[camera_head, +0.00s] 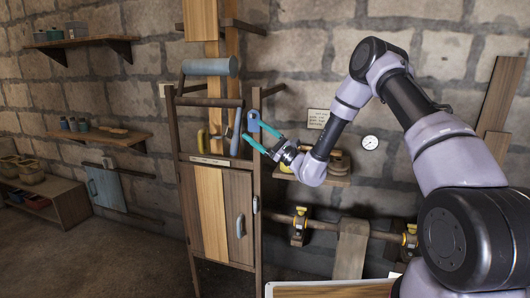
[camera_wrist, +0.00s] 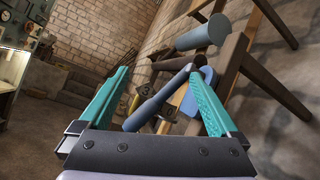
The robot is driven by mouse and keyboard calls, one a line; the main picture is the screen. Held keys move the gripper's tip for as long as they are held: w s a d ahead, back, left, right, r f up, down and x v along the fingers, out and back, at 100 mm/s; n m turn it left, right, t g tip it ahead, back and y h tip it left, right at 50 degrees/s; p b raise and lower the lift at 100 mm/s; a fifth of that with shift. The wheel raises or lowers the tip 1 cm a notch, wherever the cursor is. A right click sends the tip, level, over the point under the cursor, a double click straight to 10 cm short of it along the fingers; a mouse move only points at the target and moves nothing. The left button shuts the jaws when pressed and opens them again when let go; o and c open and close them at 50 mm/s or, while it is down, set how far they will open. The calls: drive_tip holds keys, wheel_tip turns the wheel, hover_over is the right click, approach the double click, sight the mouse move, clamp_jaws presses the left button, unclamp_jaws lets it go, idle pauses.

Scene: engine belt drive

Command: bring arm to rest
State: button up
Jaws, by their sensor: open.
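My gripper (camera_head: 258,129) is raised in front of the tall wooden cabinet frame, and its teal fingers are spread apart. In the wrist view my gripper (camera_wrist: 158,82) also shows open, with nothing held between the fingers. A blue-handled tool (camera_wrist: 155,103) appears beyond the fingers, hanging by the frame. A blue piece (camera_head: 253,122) shows close to the upper finger in the head view; I cannot tell whether they touch. My arm reaches in from the right, bent at the elbow.
The wooden cabinet (camera_head: 212,215) stands behind my gripper, with a blue-grey roller (camera_head: 206,67) above. A small shelf (camera_head: 325,179) and a gauge (camera_head: 370,142) are on the stone wall. A horizontal shaft (camera_head: 335,225) runs below. Open floor (camera_head: 120,260) lies at lower left.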

drive_tip(key=s+d+r+n+g+h, duration=0.1)
drive_tip(key=s+r+n+g+h, duration=0.2)
drive_tip(key=s+r+n+g, duration=0.55)
drive_tip(key=s+d+r+n+g+h, duration=0.1)
drive_tip(key=s+r+n+g+h, duration=0.3)
drive_tip(key=s, duration=0.7)
drive_tip(key=s+d+r+t+h, duration=0.1)
drive_tip(key=s+d+t+h, duration=0.2)
drive_tip(key=d, duration=0.5)
drive_tip(key=s+d+r+n+t+h, duration=0.1)
drive_tip(key=s+d+r+t+h, duration=0.1)
drive_tip(key=s+d+h, duration=0.3)
drive_tip(key=s+d+r+t+h, duration=0.1)
drive_tip(key=s+d+t+h, duration=0.3)
drive_tip(key=d, duration=0.8)
drive_tip(key=shift+s+d+r+n+h, duration=0.2)
drive_tip(key=shift+s+r+n+h, duration=0.15)
drive_tip(key=shift+s, duration=0.85)
drive_tip(key=shift+t, duration=0.25)
